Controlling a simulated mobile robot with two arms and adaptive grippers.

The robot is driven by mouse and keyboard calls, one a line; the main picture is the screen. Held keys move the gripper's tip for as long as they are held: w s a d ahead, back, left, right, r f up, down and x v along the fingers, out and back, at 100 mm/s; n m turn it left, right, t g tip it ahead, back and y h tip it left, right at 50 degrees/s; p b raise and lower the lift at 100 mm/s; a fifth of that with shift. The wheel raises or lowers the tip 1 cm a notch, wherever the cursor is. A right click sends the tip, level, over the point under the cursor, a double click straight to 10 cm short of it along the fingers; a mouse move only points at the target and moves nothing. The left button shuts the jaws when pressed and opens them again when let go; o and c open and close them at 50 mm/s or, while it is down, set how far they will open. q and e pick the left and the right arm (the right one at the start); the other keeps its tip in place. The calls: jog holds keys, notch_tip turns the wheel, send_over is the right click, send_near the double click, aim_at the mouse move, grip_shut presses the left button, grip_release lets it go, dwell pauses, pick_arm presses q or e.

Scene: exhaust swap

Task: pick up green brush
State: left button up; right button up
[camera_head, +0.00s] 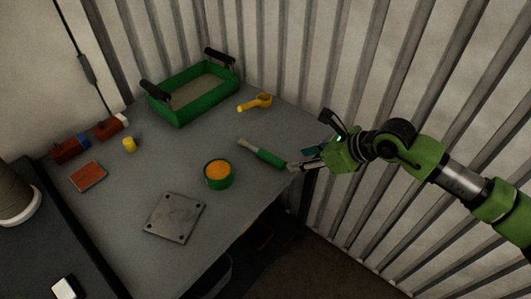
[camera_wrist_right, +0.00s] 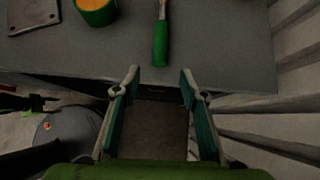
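The green brush (camera_head: 264,156) lies on the grey table near its right edge in the head view. Its green handle points toward my right gripper and its pale end points away. In the right wrist view the brush (camera_wrist_right: 160,42) lies ahead of the fingertips, its handle end near the table edge. My right gripper (camera_head: 296,166) is just beyond the handle end in the head view. In the right wrist view my right gripper (camera_wrist_right: 160,77) is open, with nothing between its fingers. My left gripper is not in view.
A corrugated wall (camera_head: 310,70) stands close on the right.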

aim_at(285, 163)
jog(key=x, duration=0.3)
jog(key=shift+w+a+f+p, duration=0.1)
jog(key=shift+a+p, duration=0.05)
jog(key=shift+p, duration=0.2)
jog(key=p+x, duration=0.1)
jog(key=x, duration=0.3)
jog(key=shift+f, duration=0.45)
grip_shut()
